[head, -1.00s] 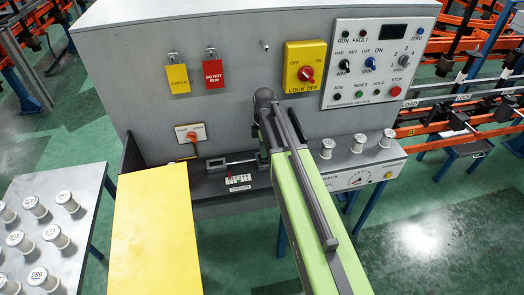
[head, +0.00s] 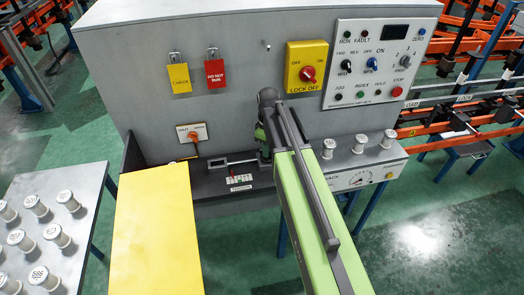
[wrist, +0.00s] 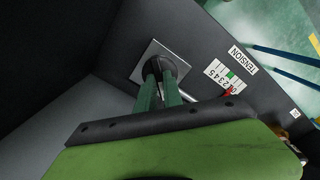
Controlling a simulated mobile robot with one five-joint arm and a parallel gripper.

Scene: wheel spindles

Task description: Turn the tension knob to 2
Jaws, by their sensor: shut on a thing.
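The tension knob (wrist: 178,66) is a dark round knob on a square light plate (wrist: 146,60) in the wrist view. My gripper (wrist: 163,80) has its two green fingers shut on the knob, which partly hide it. Beside it is a white scale card (wrist: 216,69) with numbers up to 5, a green mark and the label TENSION (wrist: 243,59). A red pointer (wrist: 231,90) is at the low-number end of the scale; its exact reading is too small to tell. The card (head: 238,179) also shows in the head view, where my arm hides the knob and fingertips.
A grey upright panel with a red lock-off switch (head: 308,74) and control box (head: 378,64) rises behind my arm. A yellow cover (head: 155,235) lies left. Several white spools stand on a ledge (head: 345,180) to the right and a table (head: 92,190) at far left.

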